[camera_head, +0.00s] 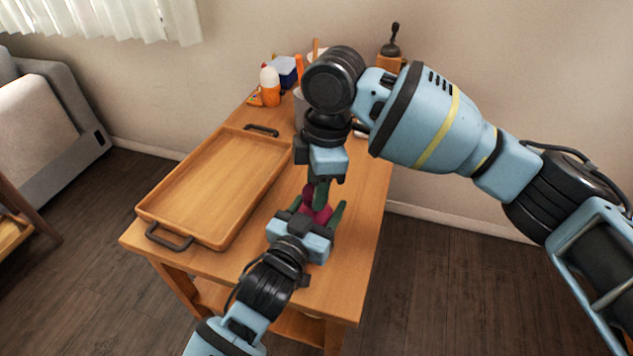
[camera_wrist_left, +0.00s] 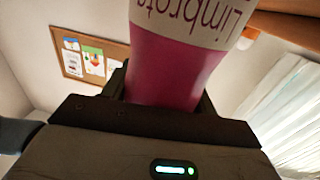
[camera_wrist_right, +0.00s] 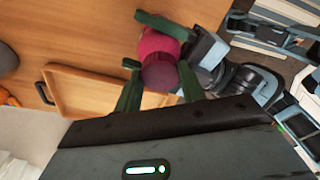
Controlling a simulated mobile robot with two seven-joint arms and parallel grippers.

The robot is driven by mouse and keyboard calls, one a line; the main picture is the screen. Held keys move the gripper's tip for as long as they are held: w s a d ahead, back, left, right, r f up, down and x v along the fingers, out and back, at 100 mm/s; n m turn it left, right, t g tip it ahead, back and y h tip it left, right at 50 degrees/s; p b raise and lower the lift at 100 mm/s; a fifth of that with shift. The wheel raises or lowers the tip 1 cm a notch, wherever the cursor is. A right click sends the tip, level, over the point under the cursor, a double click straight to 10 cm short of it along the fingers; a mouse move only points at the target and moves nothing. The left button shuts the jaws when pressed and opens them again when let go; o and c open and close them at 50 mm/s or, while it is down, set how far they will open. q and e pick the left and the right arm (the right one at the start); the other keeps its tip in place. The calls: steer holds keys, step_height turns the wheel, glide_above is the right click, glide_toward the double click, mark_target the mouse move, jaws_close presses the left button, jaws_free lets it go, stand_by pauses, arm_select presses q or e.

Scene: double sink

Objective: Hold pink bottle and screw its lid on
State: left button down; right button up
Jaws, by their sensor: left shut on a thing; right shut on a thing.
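The pink bottle (camera_head: 322,214) stands above the wooden table in the head view, largely hidden by my grippers. Its pink body with a pale lettered label fills the top of the left wrist view (camera_wrist_left: 172,70). My left gripper (camera_head: 318,206) is shut on the bottle's body, with a green finger on each side. My right gripper (camera_head: 318,190) points down from above and is shut on the dark pink lid (camera_wrist_right: 160,73), which shows between its green fingers in the right wrist view. The lid is at the bottle's top; whether its thread is engaged cannot be seen.
A wooden tray (camera_head: 160,204) with dark handles lies on the left of the table (camera_head: 362,190). An orange-and-white bottle (camera_head: 269,86), a blue box (camera_head: 284,70) and a grinder (camera_head: 391,50) stand at the back. The table's right strip is clear.

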steer(key=m, duration=0.6)
steer(key=shift+s+t, duration=0.1)
steer(key=shift+t, duration=0.3)
steer(key=m, duration=0.5)
steer(key=shift+a, duration=0.1)
steer(key=m+h, duration=0.1)
steer(key=m, duration=0.4)
steer(key=shift+t, duration=0.4)
steer(key=m, duration=0.6)
steer(key=shift+a+h, duration=0.1)
steer(key=shift+h, duration=0.2)
steer(key=m, duration=0.4)
steer(key=shift+m+h, duration=0.3)
steer(key=shift+m, duration=0.1)
steer(key=m, duration=0.4)
steer(key=shift+a+m+g, duration=0.1)
steer(key=shift+m+g, duration=0.2)
steer(key=m, duration=0.3)
steer(key=shift+h, duration=0.3)
steer(key=m+g, duration=0.1)
steer(key=m, duration=0.3)
steer(key=shift+m, duration=0.4)
